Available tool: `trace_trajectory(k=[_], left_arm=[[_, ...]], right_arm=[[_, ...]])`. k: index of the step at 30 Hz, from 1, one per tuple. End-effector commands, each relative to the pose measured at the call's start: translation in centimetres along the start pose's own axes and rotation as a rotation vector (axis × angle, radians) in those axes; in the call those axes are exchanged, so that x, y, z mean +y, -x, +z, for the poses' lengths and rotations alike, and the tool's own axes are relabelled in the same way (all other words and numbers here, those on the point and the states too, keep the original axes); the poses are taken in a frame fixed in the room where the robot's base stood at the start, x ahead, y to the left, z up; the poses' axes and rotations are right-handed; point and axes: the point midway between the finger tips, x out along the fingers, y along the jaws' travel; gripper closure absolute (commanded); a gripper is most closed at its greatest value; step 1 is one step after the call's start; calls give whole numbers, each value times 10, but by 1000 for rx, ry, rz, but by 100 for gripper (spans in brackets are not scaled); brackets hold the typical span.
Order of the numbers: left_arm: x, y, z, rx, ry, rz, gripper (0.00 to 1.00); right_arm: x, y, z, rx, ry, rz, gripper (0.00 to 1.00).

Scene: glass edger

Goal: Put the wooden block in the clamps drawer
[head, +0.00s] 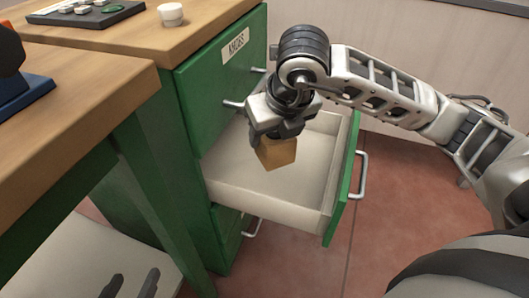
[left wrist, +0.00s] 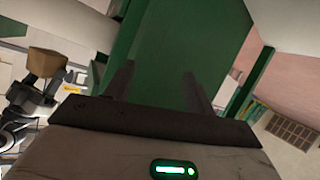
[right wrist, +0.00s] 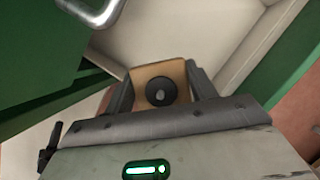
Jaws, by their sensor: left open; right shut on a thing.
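The wooden block (head: 277,153) is held in my right gripper (head: 278,136), above the open drawer (head: 235,192). The right wrist view shows the block (right wrist: 150,74) between the two fingers, with a dark round feature on its face. The block also shows at the left of the left wrist view (left wrist: 44,62). The open drawer has a pale interior that looks empty, a green front and a metal handle; its label is out of sight. My left gripper (head: 133,285) is open and empty at the lower left, low beside the green cabinet.
The closed drawer above the open one is labelled KNOBS (head: 236,44). Another drawer (head: 232,228) sits below. A wooden worktop (head: 75,85) stands at left; a white round item (head: 171,14) and a dark tray (head: 85,11) are on the cabinet top. Red floor is clear at right.

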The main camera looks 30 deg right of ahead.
Motion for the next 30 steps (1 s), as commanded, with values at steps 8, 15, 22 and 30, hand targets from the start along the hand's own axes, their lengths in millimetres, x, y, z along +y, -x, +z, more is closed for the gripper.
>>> trace_trajectory(k=[8,15,22,30], left_arm=[[5,2,-5,66,-5,21,45],[10,3,-12,125,17,46,45],[12,3,-15,140,42,60,45],[14,0,-11,161,87,88,45]], right_arm=[[-40,-51,38,2,-7,-3,74],[-62,-100,53,3,-1,0,74],[-70,-118,58,2,2,1,74],[-74,-152,50,3,3,1,74]])
